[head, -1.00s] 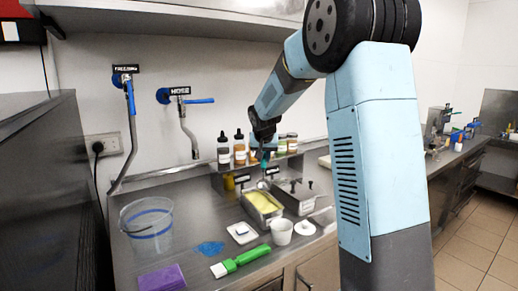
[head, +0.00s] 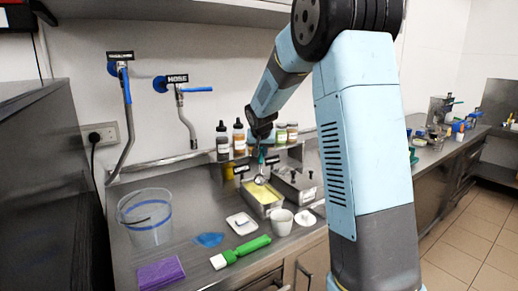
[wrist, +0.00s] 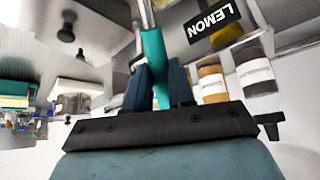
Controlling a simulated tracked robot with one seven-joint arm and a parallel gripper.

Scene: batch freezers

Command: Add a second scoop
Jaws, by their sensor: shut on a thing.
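My gripper (head: 262,146) is shut on the teal handle (wrist: 155,65) of a scoop, which stands between the fingers in the wrist view. The scoop's round metal head (head: 259,180) hangs down at the back part of an open metal tub (head: 270,212) of pale yellow ice cream (head: 262,194). I cannot tell whether the head touches the ice cream or whether it is filled. A white cup (head: 283,223) stands on the counter in front of the tub; its inside is too small to read. A LEMON label (wrist: 211,20) shows in the wrist view.
A lidded metal tub (head: 298,188) stands right of the open one. Bottles (head: 222,142) and jars line the shelf behind. A white scale (head: 242,223), green brush (head: 240,252), blue cloth (head: 209,240), purple cloth (head: 160,273) and clear bucket (head: 150,228) occupy the counter's left and front.

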